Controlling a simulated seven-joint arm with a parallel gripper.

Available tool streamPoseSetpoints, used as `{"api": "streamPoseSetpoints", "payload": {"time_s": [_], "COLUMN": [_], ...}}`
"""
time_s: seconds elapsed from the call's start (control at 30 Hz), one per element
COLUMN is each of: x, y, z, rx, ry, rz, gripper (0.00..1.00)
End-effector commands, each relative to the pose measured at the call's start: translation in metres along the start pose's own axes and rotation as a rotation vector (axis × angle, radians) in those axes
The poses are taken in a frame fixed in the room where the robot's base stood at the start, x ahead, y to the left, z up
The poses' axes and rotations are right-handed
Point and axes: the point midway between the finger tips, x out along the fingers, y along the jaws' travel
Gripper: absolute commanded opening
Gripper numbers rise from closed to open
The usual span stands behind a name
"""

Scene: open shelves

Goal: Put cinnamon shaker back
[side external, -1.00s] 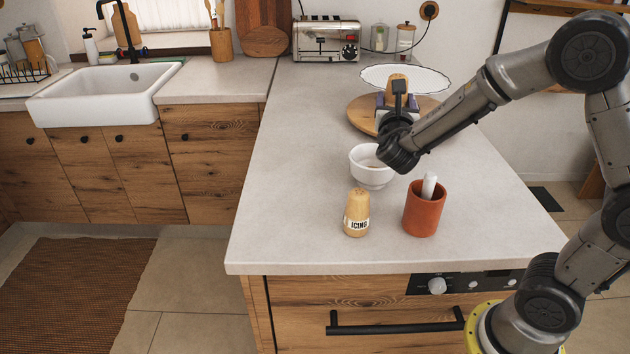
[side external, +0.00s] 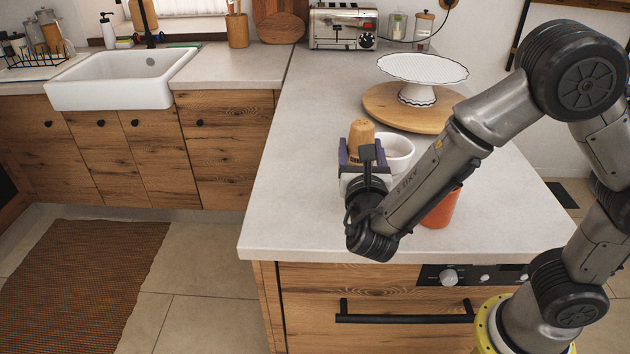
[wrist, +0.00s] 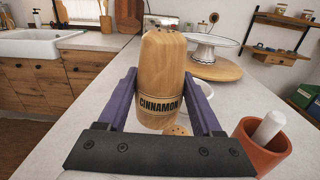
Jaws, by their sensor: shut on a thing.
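My gripper (side external: 357,160) is shut on the wooden cinnamon shaker (side external: 361,135), with one purple-lined finger on each side. The shaker is upright, and its CINNAMON label faces the camera in the wrist view (wrist: 160,75). It is held over the front part of the counter (side external: 300,205), left of the white bowl. A wooden top with small holes, seemingly the icing shaker's (wrist: 176,130), shows just below the held shaker in the wrist view. In the side view the icing shaker is hidden behind my gripper and arm.
A white bowl (side external: 399,150) is close to my gripper's right. A terracotta pot (side external: 440,212) with a white rod (wrist: 268,127) stands nearby, partly behind my arm. A cake stand (side external: 420,68) and round wooden board (side external: 383,108) are farther back. The counter's left side is clear.

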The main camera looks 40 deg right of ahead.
Motion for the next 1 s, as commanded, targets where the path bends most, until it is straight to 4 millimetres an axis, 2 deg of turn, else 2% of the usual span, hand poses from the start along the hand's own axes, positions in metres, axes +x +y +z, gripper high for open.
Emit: {"api": "streamPoseSetpoints", "payload": {"time_s": [0.3, 0.5, 0.63, 0.87, 1.0], "x": [0.05, 0.068, 0.074, 0.08, 0.081], "y": [0.052, 0.073, 0.081, 0.088, 0.088], "z": [-0.033, -0.068, -0.08, -0.091, -0.11], "rx": [-0.001, -0.002, 0.0, 0.0, -0.003], "ry": [0.0, 0.001, 0.0, 0.0, 0.001], "rz": [-0.004, -0.003, -0.002, -0.001, -0.001], "gripper": [0.09, 0.09, 0.09, 0.09, 0.09]}}
